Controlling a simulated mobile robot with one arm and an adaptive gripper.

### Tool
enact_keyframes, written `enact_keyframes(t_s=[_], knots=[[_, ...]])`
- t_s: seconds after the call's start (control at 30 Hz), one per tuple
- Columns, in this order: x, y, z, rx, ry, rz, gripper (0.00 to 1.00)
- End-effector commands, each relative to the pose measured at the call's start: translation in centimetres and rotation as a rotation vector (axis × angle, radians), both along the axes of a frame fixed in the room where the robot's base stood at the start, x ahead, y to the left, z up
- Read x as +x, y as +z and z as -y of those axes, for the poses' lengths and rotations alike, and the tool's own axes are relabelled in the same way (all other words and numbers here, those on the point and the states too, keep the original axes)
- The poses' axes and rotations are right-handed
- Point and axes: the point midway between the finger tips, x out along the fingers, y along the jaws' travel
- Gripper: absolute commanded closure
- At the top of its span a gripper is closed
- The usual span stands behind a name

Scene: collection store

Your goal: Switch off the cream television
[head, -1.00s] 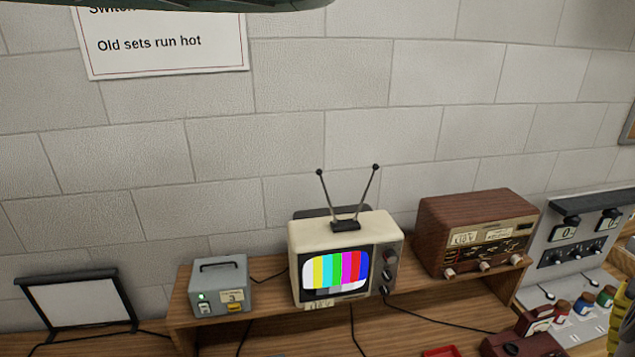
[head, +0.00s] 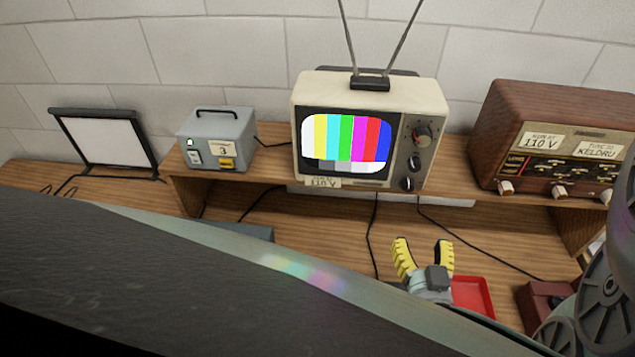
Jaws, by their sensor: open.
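The cream television (head: 371,92) stands on the raised wooden shelf, its screen lit with colour bars.
A grey box (head: 216,133) with a green light and a label 3 stands to the left. A brown radio (head: 560,110) stands to the right. A red tray (head: 472,296) lies beside my gripper. Black cables (head: 372,235) hang over the shelf front. A framed white panel (head: 105,140) stands far left.

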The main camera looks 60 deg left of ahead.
Motion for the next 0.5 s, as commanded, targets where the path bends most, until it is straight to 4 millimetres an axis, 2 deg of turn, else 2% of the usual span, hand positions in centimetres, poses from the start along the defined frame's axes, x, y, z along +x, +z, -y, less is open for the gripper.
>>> enact_keyframes(t_s=[0.17,0.5], knots=[[1.2,0.2,-1.6,0.002,0.005,0.002,0.41],[5.4,0.1,-7.0,0.004,0.005,0.005,0.41]])
